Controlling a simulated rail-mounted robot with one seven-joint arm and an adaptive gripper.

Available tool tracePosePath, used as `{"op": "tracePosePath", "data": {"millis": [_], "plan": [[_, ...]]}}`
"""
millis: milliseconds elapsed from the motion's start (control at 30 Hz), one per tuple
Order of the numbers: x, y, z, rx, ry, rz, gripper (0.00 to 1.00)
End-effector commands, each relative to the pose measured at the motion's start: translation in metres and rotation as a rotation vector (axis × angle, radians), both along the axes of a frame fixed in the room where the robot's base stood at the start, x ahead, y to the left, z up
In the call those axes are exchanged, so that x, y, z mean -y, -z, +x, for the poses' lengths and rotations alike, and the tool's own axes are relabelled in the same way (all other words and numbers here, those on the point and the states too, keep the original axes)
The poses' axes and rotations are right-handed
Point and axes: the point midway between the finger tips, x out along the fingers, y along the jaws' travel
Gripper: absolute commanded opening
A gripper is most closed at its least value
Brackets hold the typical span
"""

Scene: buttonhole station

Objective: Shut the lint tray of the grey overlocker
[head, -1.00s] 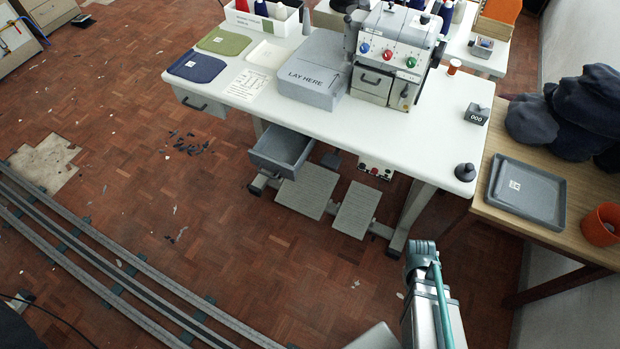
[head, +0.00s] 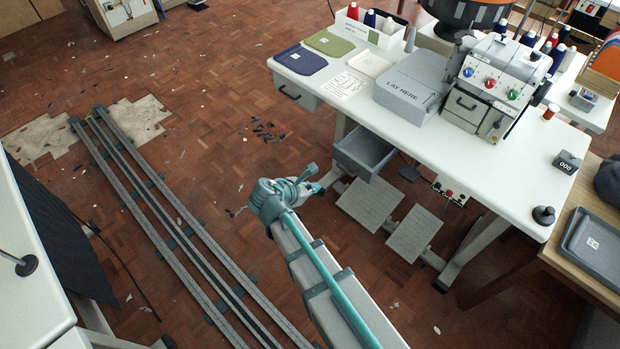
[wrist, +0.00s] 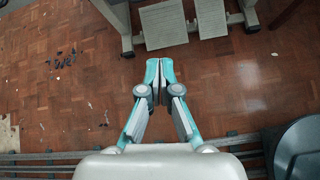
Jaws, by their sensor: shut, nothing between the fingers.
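The grey overlocker (head: 491,84) stands on the white table, with a handled front panel (head: 466,106) that looks closed. Below the table front, an open-topped grey tray (head: 364,153) sticks out; it looks empty, and I take it as the lint tray. My gripper (head: 316,187) is left of and nearer than this tray, apart from it, partly hidden by my arm. In the wrist view my gripper (wrist: 159,70) has its fingers together, empty, above the floor. The tray does not show in the wrist view.
The white table (head: 400,160) carries a grey "LAY HERE" block (head: 412,88) and cloth pieces. Two grey pedals (head: 414,233) and a table leg (head: 470,255) are below. Rails (head: 170,225) cross the floor at left. Open floor lies between rails and table.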

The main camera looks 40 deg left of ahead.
Motion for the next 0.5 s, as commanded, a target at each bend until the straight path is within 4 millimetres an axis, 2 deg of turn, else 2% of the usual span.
{"op": "tracePosePath", "data": {"millis": [267,500], "plan": [[0.0,-0.002,0.005,0.021,-0.12,-0.144,0.0],[0.0,0.013,0.024,0.019,-0.123,-0.15,0.0]]}}
